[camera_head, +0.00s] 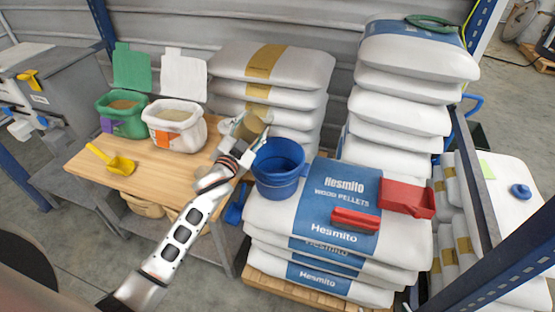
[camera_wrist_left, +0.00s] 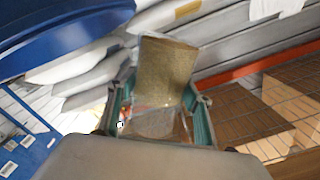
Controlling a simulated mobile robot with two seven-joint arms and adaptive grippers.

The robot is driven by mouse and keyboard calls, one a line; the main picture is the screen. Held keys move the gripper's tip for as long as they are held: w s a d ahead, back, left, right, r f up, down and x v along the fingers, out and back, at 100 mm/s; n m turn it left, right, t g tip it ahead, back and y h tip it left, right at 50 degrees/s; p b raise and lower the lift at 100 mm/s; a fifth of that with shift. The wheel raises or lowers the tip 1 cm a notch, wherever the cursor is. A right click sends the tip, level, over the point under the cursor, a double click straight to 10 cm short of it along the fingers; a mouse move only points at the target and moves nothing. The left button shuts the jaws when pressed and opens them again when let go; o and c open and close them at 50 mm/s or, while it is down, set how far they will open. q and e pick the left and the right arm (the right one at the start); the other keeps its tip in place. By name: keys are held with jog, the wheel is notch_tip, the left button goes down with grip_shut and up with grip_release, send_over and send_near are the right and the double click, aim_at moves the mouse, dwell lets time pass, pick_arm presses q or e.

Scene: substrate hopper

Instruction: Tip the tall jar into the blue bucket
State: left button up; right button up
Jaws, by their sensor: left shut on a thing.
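The jar (camera_head: 250,125), clear with tan grain inside, is in my left gripper (camera_head: 240,140) above the right end of the wooden table. In the head view it looks tilted, its far end by the sacks. In the left wrist view, the jar (camera_wrist_left: 166,72) stands out between the two teal-padded fingers of the left gripper (camera_wrist_left: 160,112), which is shut on it. The blue bucket (camera_head: 279,170) stands upright on the pellet sacks, just right of and below the jar. Its blue wall (camera_wrist_left: 60,28) fills the top left of the wrist view. My right gripper is not in view.
An open green bag (camera_head: 122,122) and an open white bag (camera_head: 178,138) stand on the wooden table (camera_head: 140,170) with a yellow scoop (camera_head: 122,165). A red tray (camera_head: 407,197) and a red tool (camera_head: 355,218) lie on the pellet sacks (camera_head: 300,222). Tall sack stacks (camera_head: 400,110) rise behind.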

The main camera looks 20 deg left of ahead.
pick_arm(q)
jog(key=shift+a+f+m+b, duration=0.25)
jog(key=shift+m+b, duration=0.1)
jog(key=shift+m, duration=0.65)
jog(key=shift+a+f+m+b, duration=0.15)
jog(key=shift+m+b, duration=0.25)
jog(key=shift+m, duration=0.4)
jog(key=shift+f+m, duration=0.2)
jog(key=shift+m, duration=0.8)
jog(key=shift+f+m, duration=0.35)
jog(key=shift+m, duration=0.65)
jog(key=shift+d+f+m, duration=0.25)
jog(key=shift+f+m, duration=0.25)
jog(key=shift+m, duration=0.6)
jog(key=m+p, duration=0.1)
jog(key=d+r+m+p, duration=0.1)
jog(key=m, duration=0.1)
jog(key=d+m+p, duration=0.1)
jog(key=m, duration=0.1)
jog(key=shift+r, duration=0.35)
jog(key=shift+m, duration=0.4)
jog(key=shift+f, duration=0.1)
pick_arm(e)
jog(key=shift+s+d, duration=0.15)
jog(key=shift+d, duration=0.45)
